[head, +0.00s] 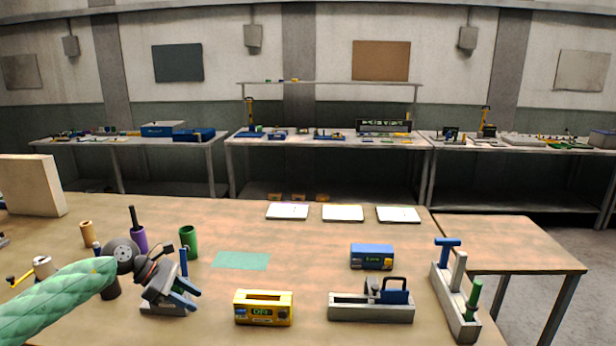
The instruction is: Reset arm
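My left arm, in a green quilted sleeve, comes in from the left in the head view. Its wrist has a grey disc and a dark body. My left gripper (184,292) is over the left front of the table (310,285). Its two blue fingers look apart, with nothing seen between them. It overlaps a grey stand (168,309) with an upright blue piece, and I cannot tell if they touch. My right gripper and arm are not in view.
Close to my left gripper stand a purple cylinder (140,240), a green cylinder (188,241) and a yellow box (263,307). Farther right are a blue box (371,257), a grey tray (370,311) and a grey rack (455,308). A green mat (241,261) lies bare.

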